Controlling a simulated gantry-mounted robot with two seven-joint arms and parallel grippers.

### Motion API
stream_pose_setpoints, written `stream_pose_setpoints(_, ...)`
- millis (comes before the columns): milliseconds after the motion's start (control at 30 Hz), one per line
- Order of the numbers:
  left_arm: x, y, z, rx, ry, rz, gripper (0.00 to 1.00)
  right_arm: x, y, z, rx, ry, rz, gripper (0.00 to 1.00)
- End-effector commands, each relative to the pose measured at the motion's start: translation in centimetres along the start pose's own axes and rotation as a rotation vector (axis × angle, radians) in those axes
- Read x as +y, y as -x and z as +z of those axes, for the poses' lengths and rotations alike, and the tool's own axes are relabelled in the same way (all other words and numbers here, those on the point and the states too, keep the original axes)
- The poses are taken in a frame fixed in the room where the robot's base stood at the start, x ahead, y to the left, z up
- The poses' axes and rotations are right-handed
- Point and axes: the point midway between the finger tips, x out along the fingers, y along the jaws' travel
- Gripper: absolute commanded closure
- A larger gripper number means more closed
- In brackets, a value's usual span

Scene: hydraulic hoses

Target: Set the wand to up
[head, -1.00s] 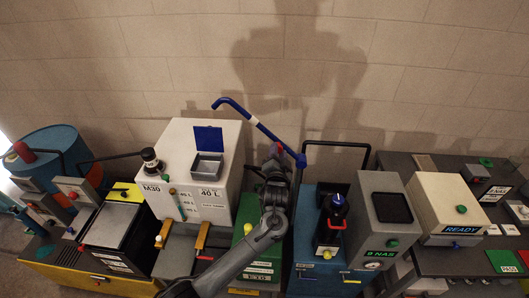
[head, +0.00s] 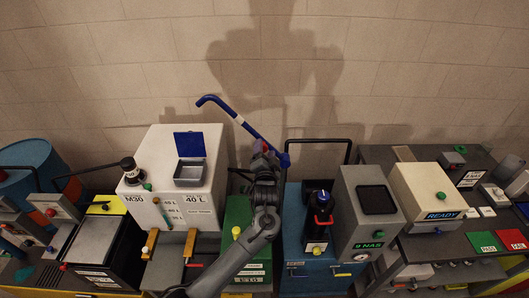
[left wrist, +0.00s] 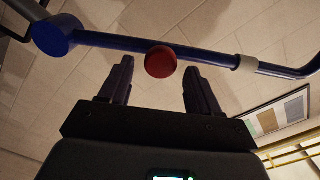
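The wand (head: 240,120) is a blue bent tube with a white band. It slants from a blue hub (head: 285,160) up to the left, to a hooked tip, against the wall. In the left wrist view the wand (left wrist: 205,56) crosses above my fingers, with its hub (left wrist: 52,36) at the left. A red ball knob (left wrist: 160,62) on the wand shows beyond and between the fingertips. My left gripper (head: 262,148) is at the wand's lower part; in the left wrist view its fingers (left wrist: 157,75) are apart, with a gap around the knob. My right gripper is not in view.
The wall above is clear.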

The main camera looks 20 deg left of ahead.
Motion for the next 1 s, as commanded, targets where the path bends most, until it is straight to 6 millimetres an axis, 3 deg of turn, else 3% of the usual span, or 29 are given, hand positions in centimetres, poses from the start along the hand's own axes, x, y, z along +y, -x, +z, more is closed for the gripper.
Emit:
stream_pose_setpoints(367, 0.2, 0.7, 0.3, -0.004, -0.002, 0.001, 0.38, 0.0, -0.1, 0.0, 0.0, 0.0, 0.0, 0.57)
stream_pose_setpoints(1000, 0.2, 9.7, 0.2, -0.001, 0.0, 0.003, 0.38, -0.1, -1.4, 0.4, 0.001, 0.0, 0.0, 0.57)
